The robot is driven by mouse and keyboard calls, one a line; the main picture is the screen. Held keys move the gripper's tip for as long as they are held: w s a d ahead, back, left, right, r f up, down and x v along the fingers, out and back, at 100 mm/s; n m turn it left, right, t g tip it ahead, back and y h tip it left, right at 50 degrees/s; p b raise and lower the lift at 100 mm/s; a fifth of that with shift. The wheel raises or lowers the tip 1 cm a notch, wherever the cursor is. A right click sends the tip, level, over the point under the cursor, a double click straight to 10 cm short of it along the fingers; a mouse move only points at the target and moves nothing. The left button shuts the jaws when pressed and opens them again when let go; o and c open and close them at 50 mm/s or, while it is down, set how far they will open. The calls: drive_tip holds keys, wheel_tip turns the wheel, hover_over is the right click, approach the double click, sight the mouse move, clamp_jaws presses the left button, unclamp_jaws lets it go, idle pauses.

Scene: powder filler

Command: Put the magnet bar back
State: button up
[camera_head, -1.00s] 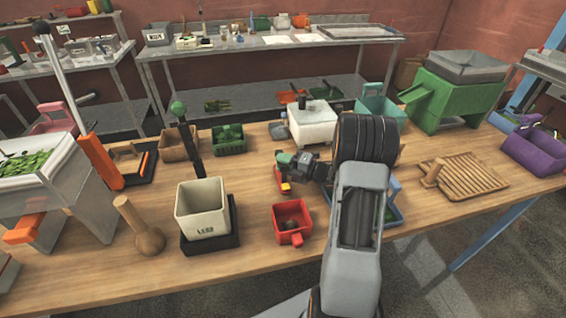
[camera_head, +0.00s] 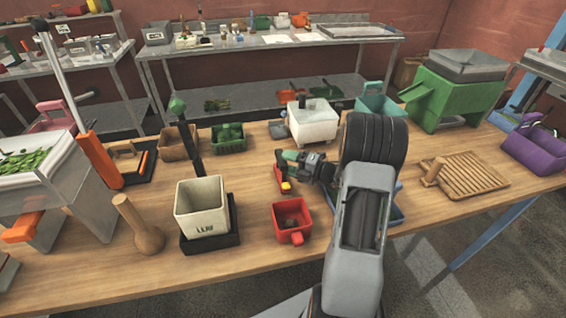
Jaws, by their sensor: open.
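A small red bar with a yellow end (camera_head: 282,179) lies on the wooden table, left of my arm; it may be the magnet bar, but it is too small to be sure. My gripper (camera_head: 286,159) is just above and behind it in the picture, pointing left. The gripper is open; its fingers are small and partly blurred, and I see nothing held between them. I cannot tell whether it touches the red bar. My arm hides part of the table and most of a blue tray (camera_head: 397,213) to the right.
A red scoop box (camera_head: 291,218) and a cream bin (camera_head: 202,205) on a black base stand in front. A white box (camera_head: 314,124) and green crate (camera_head: 229,141) stand behind. A slatted wooden board (camera_head: 466,174) lies right. Bare table shows between the bin and red bar.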

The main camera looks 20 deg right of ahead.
drive_tip(key=b+v, duration=0.2)
drive_tip(key=v, duration=0.7)
drive_tip(key=w+a+r+m+h, duration=0.2)
drive_tip(key=w+r+m+h, duration=0.55)
drive_tip(key=m+h, duration=0.55)
drive_tip(key=s+a+f+m+g, duration=0.1)
drive_tip(key=s+a+m+g, duration=0.3)
drive_tip(key=s+a+m, duration=0.2)
drive_tip(key=s+a+f+m+g+y, duration=0.1)
drive_tip(key=s+a+m+g, duration=0.4)
drive_tip(key=s+a, duration=0.5)
drive_tip(key=s+m, duration=0.2)
drive_tip(key=s, duration=0.3)
drive_tip(key=shift+s+a+g, duration=0.15)
drive_tip(key=shift+s+g, duration=0.05)
drive_tip(key=shift+g, duration=0.1)
